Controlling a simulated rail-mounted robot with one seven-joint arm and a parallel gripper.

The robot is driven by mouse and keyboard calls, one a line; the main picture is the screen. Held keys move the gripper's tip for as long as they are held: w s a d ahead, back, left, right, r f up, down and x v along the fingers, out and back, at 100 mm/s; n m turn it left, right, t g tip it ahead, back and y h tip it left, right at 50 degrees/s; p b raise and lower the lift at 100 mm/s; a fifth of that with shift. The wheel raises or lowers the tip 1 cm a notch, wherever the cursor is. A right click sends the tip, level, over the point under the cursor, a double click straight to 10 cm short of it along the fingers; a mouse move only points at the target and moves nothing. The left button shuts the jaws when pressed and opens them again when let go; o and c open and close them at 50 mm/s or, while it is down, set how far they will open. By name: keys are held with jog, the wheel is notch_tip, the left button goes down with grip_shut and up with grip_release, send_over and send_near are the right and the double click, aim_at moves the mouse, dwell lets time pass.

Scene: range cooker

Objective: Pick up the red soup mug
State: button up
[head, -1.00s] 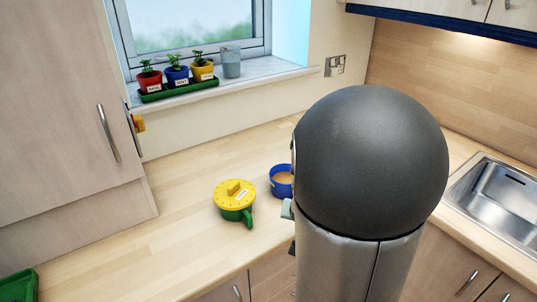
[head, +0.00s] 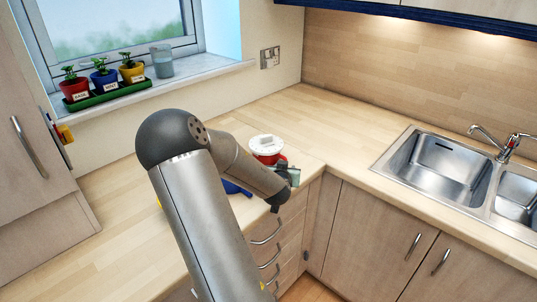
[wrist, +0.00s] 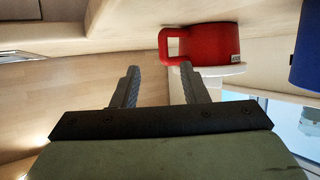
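The red soup mug (head: 276,158) with a white lid (head: 267,143) stands on the worktop near its front edge, partly hidden by my gripper (head: 290,174). In the wrist view, which looks upside down, the red mug (wrist: 213,42) is at the upper right, its handle (wrist: 172,45) pointing left. My gripper (wrist: 160,70) is open, its two fingers apart with nothing between them. The right finger is close to the handle in the picture; I cannot tell whether they touch.
A blue mug (head: 235,187) stands left of the red one, mostly hidden by my arm; it shows at the wrist view's right edge (wrist: 309,48). Drawers (head: 270,240) are below the worktop. The sink (head: 440,165) is right. Worktop between mug and sink is clear.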

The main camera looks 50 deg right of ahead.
jog(key=p+x, duration=0.1)
jog(key=x, duration=0.1)
jog(key=p+x, duration=0.1)
jog(key=x, duration=0.2)
jog(key=shift+w+r, duration=0.2)
jog(key=shift+w, duration=0.1)
jog(key=shift+w+d+f, duration=0.3)
jog(key=shift+d, duration=0.1)
jog(key=c, duration=0.8)
grip_shut()
jog(key=shift+r, duration=0.15)
